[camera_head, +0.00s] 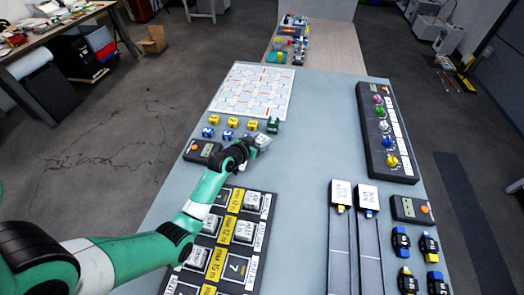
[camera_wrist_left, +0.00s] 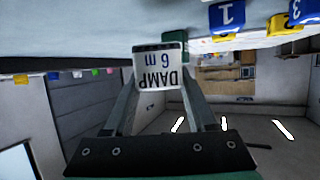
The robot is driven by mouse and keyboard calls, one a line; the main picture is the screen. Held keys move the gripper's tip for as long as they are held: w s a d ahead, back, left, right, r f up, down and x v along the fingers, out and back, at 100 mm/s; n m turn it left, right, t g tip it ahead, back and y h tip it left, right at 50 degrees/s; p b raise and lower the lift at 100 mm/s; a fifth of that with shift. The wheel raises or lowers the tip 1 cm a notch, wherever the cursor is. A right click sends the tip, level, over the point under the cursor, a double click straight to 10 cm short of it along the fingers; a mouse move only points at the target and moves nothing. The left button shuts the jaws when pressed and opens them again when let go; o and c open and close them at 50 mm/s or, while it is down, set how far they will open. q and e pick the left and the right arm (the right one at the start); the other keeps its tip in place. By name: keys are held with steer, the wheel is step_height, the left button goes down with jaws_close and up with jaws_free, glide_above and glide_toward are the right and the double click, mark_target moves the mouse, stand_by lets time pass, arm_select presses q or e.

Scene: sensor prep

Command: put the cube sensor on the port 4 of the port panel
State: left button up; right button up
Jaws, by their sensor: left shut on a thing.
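My left gripper (camera_head: 250,147) is shut on a white cube sensor (camera_head: 263,141). In the left wrist view the cube sensor (camera_wrist_left: 162,70) sits between the two fingers (camera_wrist_left: 160,103), its face reading "DAMP 6 m" upside down. It is near the far edge of the port panel (camera_head: 262,190), apart from it. The port panel is a dark board with yellow strips such as "max 12 m" and "max 15 m". Several white cubes sit in its ports, and one bare port shows a 7. My left arm covers part of the panel, and I cannot make out port 4. My right gripper is not in view.
Yellow and blue numbered cubes (camera_head: 230,123) and a green block (camera_head: 273,125) stand just beyond the gripper. A small display box (camera_head: 200,150) lies left of it. A dark panel with coloured knobs (camera_head: 388,130) and two rails (camera_head: 353,240) are to the right. The middle table is clear.

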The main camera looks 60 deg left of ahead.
arm_select(q)
steer(key=shift+w+a+f, duration=0.15)
steer(key=shift+a+f, duration=0.05)
steer(key=shift+a, duration=0.05)
steer(key=shift+w+a+f+b, duration=0.15)
steer(key=shift+f+b, duration=0.95)
steer(key=shift+f, duration=0.75)
steer(key=shift+f, duration=0.1)
steer(key=o, duration=1.4)
